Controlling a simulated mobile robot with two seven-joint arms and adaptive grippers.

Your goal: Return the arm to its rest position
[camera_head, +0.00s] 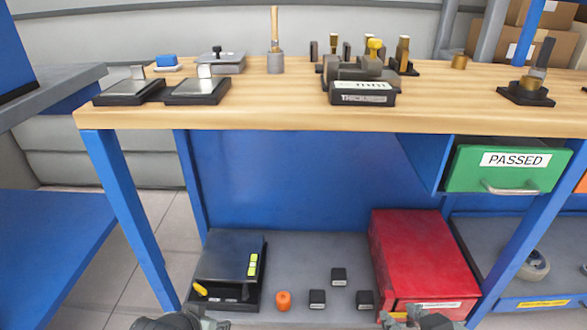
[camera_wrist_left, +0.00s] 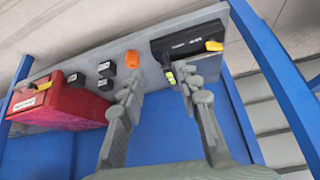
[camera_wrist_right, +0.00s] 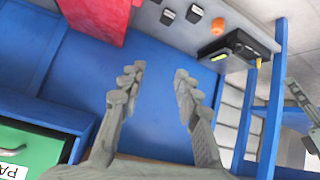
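My right gripper (camera_head: 404,318) shows at the bottom edge of the head view, in front of the lower shelf's red box. In the right wrist view (camera_wrist_right: 158,75) its two fingers stand apart with nothing between them. My left gripper (camera_head: 192,318) is at the bottom edge too, left of the middle, in front of the black case. In the left wrist view (camera_wrist_left: 156,88) its fingers are also apart and empty. Most of both arms is out of the head view.
A wooden workbench (camera_head: 240,110) carries gauges and tools. Its lower shelf (camera_head: 330,250) holds a black case (camera_head: 228,258), an orange piece (camera_head: 283,300), several small dark blocks (camera_head: 339,277) and a red box (camera_head: 420,262). A green PASSED drawer (camera_head: 470,175) hangs at right. Blue legs (camera_head: 130,215) flank the shelf.

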